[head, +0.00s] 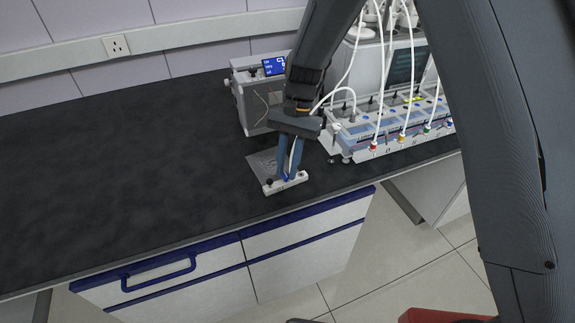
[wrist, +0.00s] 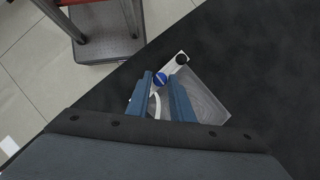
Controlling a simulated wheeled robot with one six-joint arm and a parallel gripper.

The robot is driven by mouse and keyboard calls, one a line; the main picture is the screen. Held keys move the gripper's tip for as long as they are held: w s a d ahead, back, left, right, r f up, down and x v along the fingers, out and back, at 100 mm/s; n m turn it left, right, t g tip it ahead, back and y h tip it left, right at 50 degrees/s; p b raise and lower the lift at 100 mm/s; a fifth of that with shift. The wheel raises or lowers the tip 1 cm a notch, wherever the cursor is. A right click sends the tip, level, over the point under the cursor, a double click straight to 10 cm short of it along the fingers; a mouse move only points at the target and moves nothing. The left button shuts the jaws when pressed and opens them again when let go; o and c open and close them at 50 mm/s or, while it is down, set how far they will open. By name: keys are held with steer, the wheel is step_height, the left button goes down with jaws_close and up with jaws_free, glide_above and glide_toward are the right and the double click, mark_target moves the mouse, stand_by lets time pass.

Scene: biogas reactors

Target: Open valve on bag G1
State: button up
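The bag (head: 262,166) is a clear, flat pouch on the black bench near its front edge; it also shows in the wrist view (wrist: 205,92). A white bar (head: 286,183) runs along its front edge. On the bar are a black knob (wrist: 181,59) and a blue round valve cap (wrist: 159,79). I cannot read any label for G1. My gripper (head: 290,174) points down at the bar. In the wrist view, its two blue fingers (wrist: 160,80) stand apart on either side of the blue cap, very close to it. I cannot make out contact.
A grey device with a blue screen (head: 273,66) stands behind the bag. To the right is a reactor rack (head: 385,128) with white tubes and coloured connectors. The left of the bench (head: 110,165) is clear. The floor and a red-topped cart (wrist: 105,30) lie beyond the bench edge.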

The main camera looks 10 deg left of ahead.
jaws_close()
steer(key=shift+a+n+h, duration=0.1)
steer(key=shift+n+h, duration=0.2)
steer(key=shift+n, duration=0.4)
steer(key=o, duration=0.5)
jaws_free()
steer(key=shift+w+r, duration=0.1)
steer(key=shift+r, duration=0.05)
steer(key=b+v, duration=0.2)
steer(key=v, duration=0.5)
steer(key=shift+r+b, duration=0.25)
steer(key=shift+b, duration=0.1)
steer(key=shift+w, duration=0.1)
